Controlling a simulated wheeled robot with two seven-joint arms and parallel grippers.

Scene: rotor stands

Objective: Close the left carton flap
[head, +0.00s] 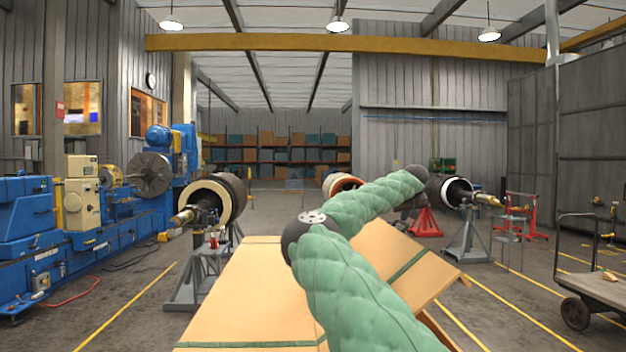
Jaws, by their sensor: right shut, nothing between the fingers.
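The tan cardboard carton fills the lower middle of the head view. Its left flap (255,285) is a broad flat panel on the left, with a green tape strip near its front edge; I cannot tell its exact tilt. The right flap (385,250) is a slanted panel with a green stripe, partly behind my arm. My right arm, in a green padded sleeve, crosses over the carton and bends back to the right. My right gripper (407,205) is small and dark beyond the right flap, shut and empty, apart from the left flap. My left gripper is out of view.
A rotor on a grey stand (208,262) stands beyond the carton's left, and another stand (468,240) is at the right. A blue lathe (100,235) lines the left side. A cart (590,285) stands at far right. Open floor lies between them.

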